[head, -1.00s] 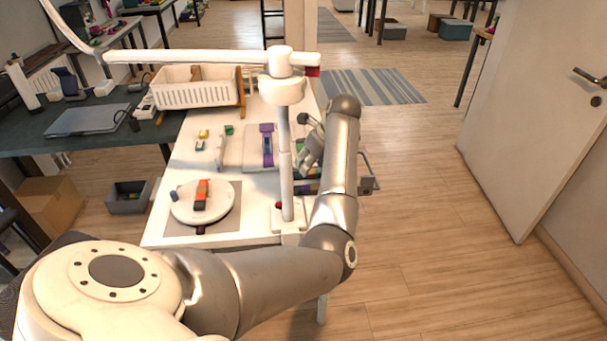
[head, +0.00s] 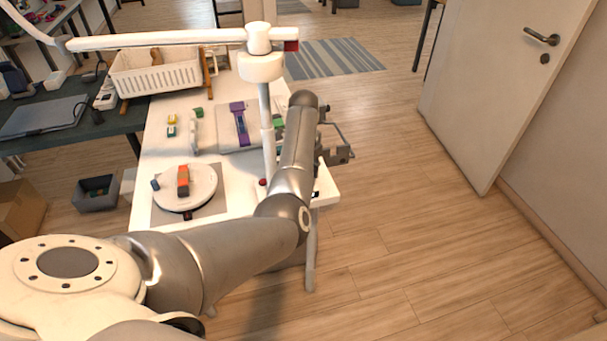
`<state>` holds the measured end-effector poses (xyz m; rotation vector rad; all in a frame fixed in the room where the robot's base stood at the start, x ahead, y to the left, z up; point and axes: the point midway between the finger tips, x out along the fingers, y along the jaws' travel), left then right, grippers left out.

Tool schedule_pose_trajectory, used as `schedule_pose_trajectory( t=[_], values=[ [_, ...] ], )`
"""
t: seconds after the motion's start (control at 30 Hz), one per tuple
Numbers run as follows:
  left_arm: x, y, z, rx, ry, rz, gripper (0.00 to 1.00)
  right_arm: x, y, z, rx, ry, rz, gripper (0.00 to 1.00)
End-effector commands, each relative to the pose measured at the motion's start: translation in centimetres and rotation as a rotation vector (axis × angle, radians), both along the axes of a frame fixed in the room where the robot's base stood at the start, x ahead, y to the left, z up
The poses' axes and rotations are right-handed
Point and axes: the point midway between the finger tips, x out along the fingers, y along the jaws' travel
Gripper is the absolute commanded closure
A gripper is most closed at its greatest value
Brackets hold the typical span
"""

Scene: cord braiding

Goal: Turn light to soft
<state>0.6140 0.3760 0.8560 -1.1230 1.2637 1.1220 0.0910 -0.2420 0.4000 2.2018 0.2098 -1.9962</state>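A white lamp stands at the table's right edge, with an upright post (head: 267,130) and a long horizontal arm (head: 160,39). The arm has a red end piece (head: 291,46). A small red knob or button (head: 263,182) shows low by the post, partly hidden by my arm. My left arm crosses from the lower left and passes right of the post. My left gripper (head: 338,143) is beyond the forearm, over the table's right side; its fingers are small and partly hidden, so its opening is unclear. My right gripper is out of view.
The white table (head: 150,130) holds a round white disc (head: 203,187) with an orange block (head: 183,180), a purple item (head: 240,123) on a grey pad, and a white basket (head: 157,75). A door (head: 500,80) stands at right. The floor between is clear.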

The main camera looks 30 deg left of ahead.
Motion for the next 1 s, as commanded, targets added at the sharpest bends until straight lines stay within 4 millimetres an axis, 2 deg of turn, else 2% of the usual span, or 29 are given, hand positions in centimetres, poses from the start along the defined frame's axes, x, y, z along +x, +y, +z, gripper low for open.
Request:
schedule_pose_trajectory(
  t=[0.17, 0.43, 0.77, 1.0],
  values=[
    [0.0, 0.0, -1.2, 0.001, 0.000, -0.001, 0.56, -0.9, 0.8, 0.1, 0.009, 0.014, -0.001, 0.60],
    [0.0, 0.0, -1.3, 0.001, -0.001, 0.000, 0.56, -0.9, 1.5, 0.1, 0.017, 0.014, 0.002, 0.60],
    [0.0, 0.0, -1.2, 0.001, -0.001, 0.000, 0.98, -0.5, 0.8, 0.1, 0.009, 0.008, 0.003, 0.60],
    [0.0, 0.0, -1.2, 0.001, -0.001, -0.012, 1.00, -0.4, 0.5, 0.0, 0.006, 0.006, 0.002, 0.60]
  ],
)
